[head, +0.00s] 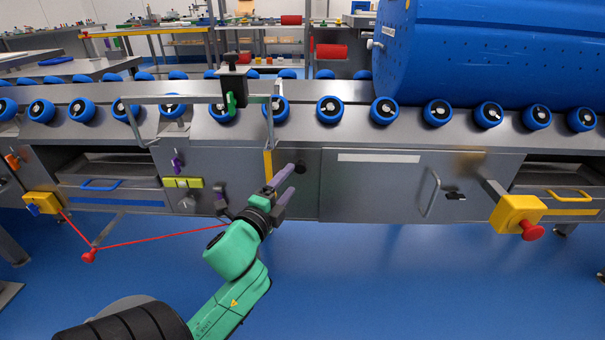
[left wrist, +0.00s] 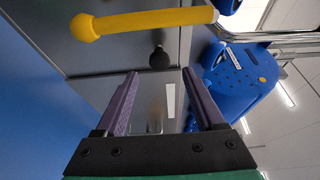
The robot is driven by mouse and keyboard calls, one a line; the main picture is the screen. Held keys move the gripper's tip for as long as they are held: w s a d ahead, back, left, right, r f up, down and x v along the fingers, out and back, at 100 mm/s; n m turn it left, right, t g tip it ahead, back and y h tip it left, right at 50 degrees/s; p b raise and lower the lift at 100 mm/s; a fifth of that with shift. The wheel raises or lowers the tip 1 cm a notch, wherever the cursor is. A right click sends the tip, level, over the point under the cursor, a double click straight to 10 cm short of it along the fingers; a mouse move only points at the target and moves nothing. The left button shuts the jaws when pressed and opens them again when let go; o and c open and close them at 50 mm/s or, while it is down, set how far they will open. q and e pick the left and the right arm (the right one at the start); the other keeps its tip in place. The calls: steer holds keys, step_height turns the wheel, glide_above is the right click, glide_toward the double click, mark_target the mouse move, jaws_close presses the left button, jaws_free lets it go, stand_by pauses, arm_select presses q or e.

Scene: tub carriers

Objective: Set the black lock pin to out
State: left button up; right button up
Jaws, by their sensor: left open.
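The black lock pin (head: 301,167) shows as a small dark knob on the grey front panel under the conveyor. In the left wrist view the black knob (left wrist: 159,57) stands between the lines of my two fingers, just beyond the fingertips. My left gripper (head: 291,181) has purple fingers and is open and empty. In the head view its upper fingertip is close to the pin. In the left wrist view the open fingers (left wrist: 160,73) frame the knob and do not close on it. How far the pin sticks out is hard to tell. My right gripper is not in view.
A yellow lever (head: 268,165) with a ball end (left wrist: 86,27) sits close beside the pin. A grey door handle (head: 431,193) and a yellow box with a red button (head: 517,212) are farther right. A blue tub (head: 480,55) lies on the rollers. Blue floor is free below.

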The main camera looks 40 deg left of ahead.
mark_target(299, 170)
arm_select(q)
steer(key=x, duration=0.7)
steer(key=shift+w+b, duration=0.25)
steer(key=shift+b, duration=0.15)
jaws_close()
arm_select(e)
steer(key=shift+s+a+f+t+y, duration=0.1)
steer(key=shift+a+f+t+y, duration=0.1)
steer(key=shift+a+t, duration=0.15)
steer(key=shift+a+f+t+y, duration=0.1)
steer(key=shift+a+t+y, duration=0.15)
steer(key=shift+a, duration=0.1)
arm_select(q)
steer(key=shift+f, duration=0.1)
